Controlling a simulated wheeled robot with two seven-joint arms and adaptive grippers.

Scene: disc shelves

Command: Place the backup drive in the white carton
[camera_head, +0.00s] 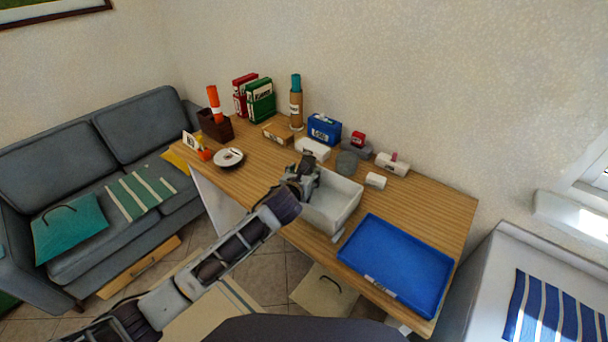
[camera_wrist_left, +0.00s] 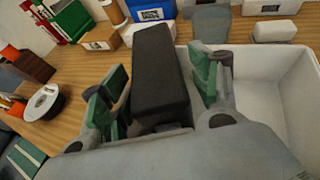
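The white carton (camera_head: 348,213) is an open box on the desk, left of the blue tray. Its inside also shows at the right of the left wrist view (camera_wrist_left: 295,95). My left gripper (camera_head: 302,172) is at the carton's left rim. The block is above the desk, beside the carton's opening. In the head view it is hard to tell from the gripper. My right gripper is not in view.
A blue tray (camera_head: 395,264) lies empty at the desk's front right. Behind the carton stand a blue box (camera_head: 324,128), a white box (camera_head: 313,149), a grey round item (camera_head: 347,163) and small white boxes (camera_head: 376,180).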

